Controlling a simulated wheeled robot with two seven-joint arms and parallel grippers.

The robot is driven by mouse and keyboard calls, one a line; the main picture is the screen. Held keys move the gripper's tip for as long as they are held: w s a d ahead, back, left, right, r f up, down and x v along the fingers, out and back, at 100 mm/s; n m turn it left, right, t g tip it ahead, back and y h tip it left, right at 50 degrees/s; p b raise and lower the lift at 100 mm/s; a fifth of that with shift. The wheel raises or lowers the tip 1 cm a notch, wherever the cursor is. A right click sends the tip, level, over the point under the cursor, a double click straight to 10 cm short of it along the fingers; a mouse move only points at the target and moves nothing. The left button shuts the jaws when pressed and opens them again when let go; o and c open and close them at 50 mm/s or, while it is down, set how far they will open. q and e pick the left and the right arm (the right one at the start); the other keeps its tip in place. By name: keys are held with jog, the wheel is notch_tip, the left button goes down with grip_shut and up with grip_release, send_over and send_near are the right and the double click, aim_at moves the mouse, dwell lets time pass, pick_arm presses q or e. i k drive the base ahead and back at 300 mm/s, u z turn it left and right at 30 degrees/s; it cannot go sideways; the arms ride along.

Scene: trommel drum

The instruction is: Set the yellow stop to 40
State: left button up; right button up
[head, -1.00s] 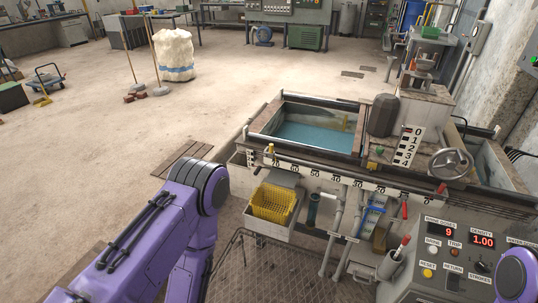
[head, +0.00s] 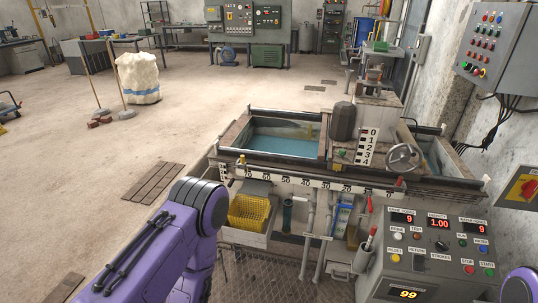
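The yellow stop (head: 242,159) is a small yellow piece at the far left end of the white numbered scale (head: 316,184), which runs along the front of the water tank. The numbers fall from left to right towards 0, and the 40 mark is near the middle. The stop stands left of the 40, by the highest numbers; its exact reading is too small to tell. A small red piece (head: 399,181) is at the right end near 0. My purple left arm shows at lower left and part of my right arm at the lower right corner. Neither gripper is in view.
Below the scale are a yellow basket (head: 248,213), pipes and a red-handled tool (head: 371,238). A control panel (head: 440,245) with lit displays stands at the right. A handwheel (head: 404,157) is by the tank (head: 283,138). Open floor lies to the left.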

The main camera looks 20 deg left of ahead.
aim_at(243, 164)
jog(key=z, duration=0.05)
jog(key=i, duration=0.9)
jog(key=u, duration=0.25)
